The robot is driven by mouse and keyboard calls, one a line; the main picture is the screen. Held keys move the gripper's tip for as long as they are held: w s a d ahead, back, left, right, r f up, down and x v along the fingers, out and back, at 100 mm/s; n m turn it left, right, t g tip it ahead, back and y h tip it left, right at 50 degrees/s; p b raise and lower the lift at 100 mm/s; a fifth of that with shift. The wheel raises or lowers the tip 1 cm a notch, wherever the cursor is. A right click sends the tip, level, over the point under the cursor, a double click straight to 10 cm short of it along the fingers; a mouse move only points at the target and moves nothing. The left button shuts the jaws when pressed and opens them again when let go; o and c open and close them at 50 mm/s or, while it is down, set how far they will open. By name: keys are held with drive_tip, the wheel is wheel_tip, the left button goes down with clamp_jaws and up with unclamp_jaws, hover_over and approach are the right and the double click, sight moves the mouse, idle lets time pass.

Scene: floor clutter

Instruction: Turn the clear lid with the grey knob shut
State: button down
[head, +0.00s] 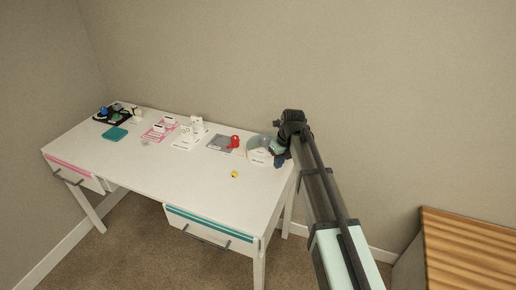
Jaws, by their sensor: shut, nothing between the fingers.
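A small round container (254,143) with a greenish side stands near the right end of the white desk. A pale see-through piece (266,141) at it looks like the clear lid; its angle and the grey knob are too small to make out. My gripper (280,161) is right beside the container, on its right, pointing down near the desk's right edge. It is shut and empty. My wrist and arm come in from the lower right and hide part of that corner. I cannot tell whether the gripper touches the lid.
Left of the container are a red object (234,141) on a grey panel (219,144), white fixtures (186,134), pink-marked pieces (154,135), a teal square (115,133) and a dark tray (104,116). A small yellow thing (235,174) lies in front. The desk front is mostly clear.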

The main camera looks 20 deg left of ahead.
sight(255, 148)
drive_tip(key=s+n, duration=0.1)
drive_tip(key=s+n+t+y, duration=0.1)
drive_tip(key=s, duration=0.1)
drive_tip(key=shift+d+f+n, duration=0.15)
drive_tip(key=shift+f+n, duration=0.05)
drive_tip(key=shift+n, duration=0.2)
drive_tip(key=w+a+r+n+t+y, duration=0.3)
drive_tip(key=r+n+t+y, duration=0.15)
drive_tip(key=n, duration=0.95)
drive_tip(key=shift+h, duration=0.25)
drive_tip(key=x, duration=1)
drive_tip(key=shift+w+a+r, duration=0.1)
drive_tip(key=shift+w+a, duration=0.05)
drive_tip(key=shift+w, duration=0.2)
drive_tip(key=shift+w+a+r, duration=0.1)
drive_tip(key=shift+w+a, duration=0.6)
drive_tip(key=shift+a, duration=0.2)
drive_tip(key=shift+w+a, duration=0.4)
drive_tip(key=shift+a, duration=0.1)
drive_tip(key=shift+a, duration=0.1)
